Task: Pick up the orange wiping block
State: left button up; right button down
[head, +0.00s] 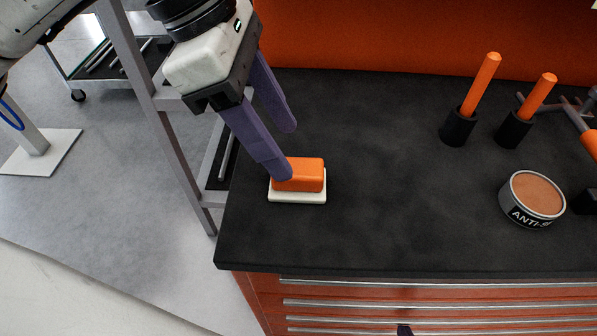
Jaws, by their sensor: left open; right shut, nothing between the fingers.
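The orange wiping block (308,174) has a white pad (299,198) under it and lies flat on the dark worktop near its left end. My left gripper (286,152) comes in from the upper left with its two purple fingers spread apart. The nearer fingertip overlaps the block's left side in the head view; I cannot tell whether it touches. The farther fingertip is behind the block, above the worktop. Nothing is between the fingers. Only a small dark tip of my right gripper (404,330) shows at the bottom edge, in front of the drawers; it is shut and empty.
An open tin (538,194) of brown paste stands at the right. Two orange-handled tools (481,84) (540,95) stand in black holders behind it. The worktop's middle (400,200) is clear. An orange wall (420,35) rises behind. A grey cart frame (165,130) stands left of the worktop.

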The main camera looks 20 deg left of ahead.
aim_at(294, 166)
pick_arm(q)
jog(key=x, duration=0.5)
jog(key=shift+w+a+f, duration=0.1)
jog(key=shift+f, duration=0.3)
jog(key=shift+c, duration=0.4)
jog(key=c, duration=1.1)
